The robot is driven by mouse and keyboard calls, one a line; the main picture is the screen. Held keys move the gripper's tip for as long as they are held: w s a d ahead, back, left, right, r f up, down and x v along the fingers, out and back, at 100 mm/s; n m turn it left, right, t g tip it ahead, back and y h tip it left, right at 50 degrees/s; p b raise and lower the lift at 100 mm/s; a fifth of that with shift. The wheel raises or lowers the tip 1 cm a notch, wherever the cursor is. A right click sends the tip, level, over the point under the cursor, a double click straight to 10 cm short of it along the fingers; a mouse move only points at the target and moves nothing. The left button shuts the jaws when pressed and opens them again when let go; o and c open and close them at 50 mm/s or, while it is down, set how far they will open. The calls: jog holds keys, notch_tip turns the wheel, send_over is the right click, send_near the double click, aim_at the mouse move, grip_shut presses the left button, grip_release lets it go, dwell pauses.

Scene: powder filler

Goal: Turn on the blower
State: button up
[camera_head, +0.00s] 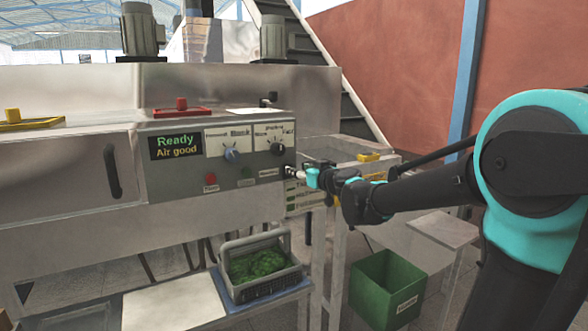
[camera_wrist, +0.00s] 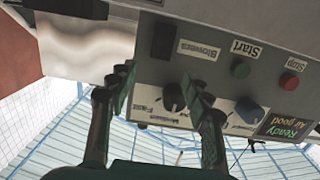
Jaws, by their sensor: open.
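The grey control panel (camera_head: 160,182) is on the front of the machine. A black switch (camera_wrist: 163,42) sits beside the label "Blowers" (camera_wrist: 199,50) in the upside-down wrist view. In the head view, the switch (camera_head: 289,171) is at the panel's lower right, right of the label. My gripper (camera_head: 304,174) is in front of that corner, close to the switch. In the wrist view, my gripper (camera_wrist: 158,80) is open with nothing between its fingers. The black speed knob (camera_wrist: 174,97) shows behind the fingers. Whether a fingertip touches the panel is unclear.
The panel also has a green start button (camera_wrist: 241,68), a red stop button (camera_wrist: 289,82) and a blue knob (camera_wrist: 250,110). Its display (camera_head: 175,146) reads "Ready / Air good". A crate of green items (camera_head: 262,290) and a green bin (camera_head: 387,290) stand below.

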jog(key=v, duration=0.5)
jog(key=shift+s+d, duration=0.15)
jog(key=shift+s, duration=0.1)
jog(key=s+d+f+m+g+h, duration=0.2)
jog(key=s+d+f+g+h, duration=0.1)
jog(key=s+d+f, duration=0.4)
jog(key=s+d+f+m+g+h, duration=0.2)
jog(key=s+d+f, duration=0.5)
jog(key=s+f, duration=0.4)
jog(key=s+d+f+m+g+h, duration=0.2)
jog(key=s+d+f, duration=0.6)
jog(key=f, duration=0.8)
jog(key=s+g+h, duration=0.1)
jog(key=g+h, duration=0.1)
jog(key=shift+s+m+g, duration=0.35)
jog(key=shift+m+g, duration=0.05)
jog(key=shift+c, duration=0.2)
